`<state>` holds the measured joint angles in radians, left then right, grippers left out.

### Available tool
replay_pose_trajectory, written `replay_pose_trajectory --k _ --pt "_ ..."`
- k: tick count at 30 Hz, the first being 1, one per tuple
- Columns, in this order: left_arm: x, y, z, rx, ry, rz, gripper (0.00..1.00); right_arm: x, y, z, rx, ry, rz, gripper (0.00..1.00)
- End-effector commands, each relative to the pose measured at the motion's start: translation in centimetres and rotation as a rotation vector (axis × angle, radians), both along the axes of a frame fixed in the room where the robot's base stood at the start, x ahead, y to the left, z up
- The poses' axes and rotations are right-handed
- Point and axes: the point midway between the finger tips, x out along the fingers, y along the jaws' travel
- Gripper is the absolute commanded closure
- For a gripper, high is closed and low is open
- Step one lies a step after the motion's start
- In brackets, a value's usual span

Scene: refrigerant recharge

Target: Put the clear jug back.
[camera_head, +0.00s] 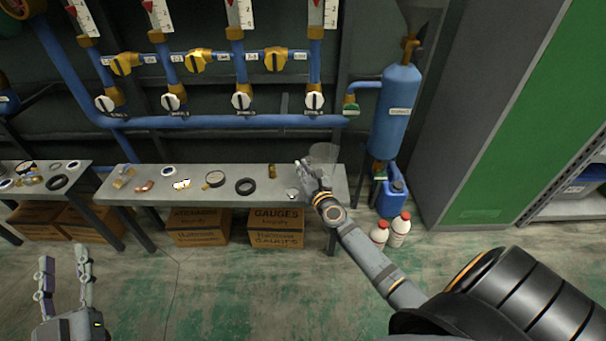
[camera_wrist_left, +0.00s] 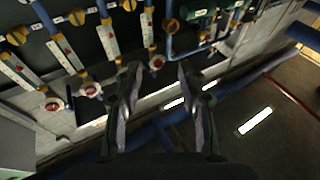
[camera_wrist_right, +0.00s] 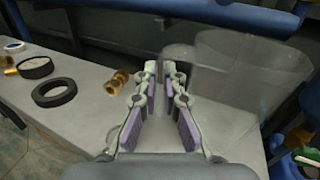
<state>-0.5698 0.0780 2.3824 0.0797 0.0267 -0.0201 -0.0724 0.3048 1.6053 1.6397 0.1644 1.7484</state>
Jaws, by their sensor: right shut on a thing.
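The clear jug (camera_head: 323,153) is see-through and faint at the right end of the grey bench (camera_head: 215,200). In the right wrist view the jug (camera_wrist_right: 235,80) stands upright just right of the fingertips. My right gripper (camera_head: 308,170) is shut on the jug at its near side; the exact grip is hard to make out through the clear wall. The right fingers (camera_wrist_right: 163,70) are close together. I cannot tell whether the jug's base touches the bench. My left gripper (camera_head: 65,258) is open and empty, low at the left, away from the bench.
A black ring (camera_head: 245,187), a brass fitting (camera_head: 272,171) and other small parts lie on the bench left of the jug. A blue cylinder (camera_head: 394,115) and blue pipes stand behind. A blue canister (camera_head: 392,198) and white bottles (camera_head: 399,232) are on the floor at right.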

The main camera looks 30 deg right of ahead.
Motion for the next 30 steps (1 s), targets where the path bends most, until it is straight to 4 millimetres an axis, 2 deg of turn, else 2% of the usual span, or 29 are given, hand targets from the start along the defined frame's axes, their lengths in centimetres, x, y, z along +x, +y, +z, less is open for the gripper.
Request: replay_pose_trajectory --k 6,15,21,30 --pt "-1.2 -0.1 5.3 0.007 -0.231 -0.001 0.6 0.0 0.0 -0.8 0.0 -0.001 0.0 1.0" --pt "-4.1 -0.3 11.1 0.012 -0.504 -0.006 0.6 0.0 0.0 -1.5 0.001 -0.001 0.0 1.0" --pt "-5.4 -0.4 12.9 0.014 -0.6 -0.009 0.6 0.0 0.0 -1.7 0.001 -0.001 0.0 1.0" --pt "-5.6 -0.4 13.2 0.014 -0.61 -0.009 0.6 0.0 0.0 -1.7 0.001 -0.001 0.0 1.0"
